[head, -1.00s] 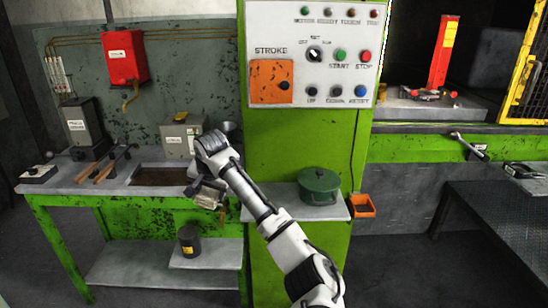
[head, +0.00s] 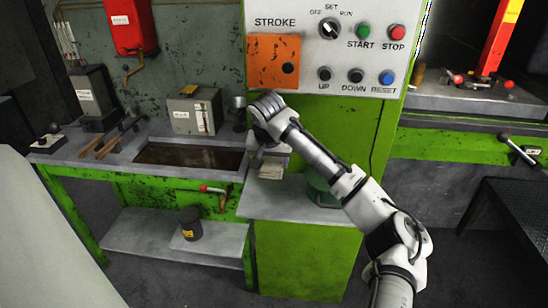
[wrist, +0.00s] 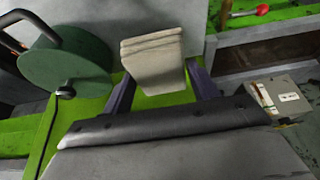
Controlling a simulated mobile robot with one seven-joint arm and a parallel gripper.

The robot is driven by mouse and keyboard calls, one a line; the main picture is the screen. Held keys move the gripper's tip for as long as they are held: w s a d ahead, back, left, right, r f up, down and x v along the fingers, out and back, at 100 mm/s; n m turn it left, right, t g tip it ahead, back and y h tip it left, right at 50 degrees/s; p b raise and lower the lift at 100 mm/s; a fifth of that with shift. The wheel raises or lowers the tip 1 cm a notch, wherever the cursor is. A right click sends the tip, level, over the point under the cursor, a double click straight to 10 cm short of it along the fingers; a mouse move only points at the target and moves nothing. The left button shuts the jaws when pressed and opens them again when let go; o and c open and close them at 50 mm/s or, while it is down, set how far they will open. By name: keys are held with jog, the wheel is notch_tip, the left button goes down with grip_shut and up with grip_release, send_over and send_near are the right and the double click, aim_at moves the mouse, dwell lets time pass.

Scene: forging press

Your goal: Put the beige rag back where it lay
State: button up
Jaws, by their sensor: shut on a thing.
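The beige rag (head: 270,171) is a folded, pale pad held in my gripper (head: 269,157) in the head view. In the wrist view the rag (wrist: 153,60) sits between the two dark fingers of my gripper (wrist: 160,84), which are shut on it. The rag hangs over the left part of the grey shelf (head: 285,208) on the green press front. I cannot tell whether it touches the shelf.
Left is a bench with a sunken dark tray (head: 185,155), a grey box (head: 195,112) and a red-knobbed lever (head: 212,190).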

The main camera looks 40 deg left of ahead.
notch_tip(320, 180, down, 7)
jog(key=b, duration=0.4)
jog(key=shift+b, duration=0.35)
jog(key=shift+f, duration=0.7)
jog(key=shift+f, duration=0.4)
jog(key=o, duration=1)
jog(key=shift+r+b, duration=0.1)
jog(key=shift+b, duration=0.2)
jog(key=b+v, duration=0.2)
jog(key=v, duration=1.1)
jog(key=shift+s+d+r, duration=0.1)
jog(key=shift+d+r, duration=0.1)
jog(key=shift+r, duration=0.05)
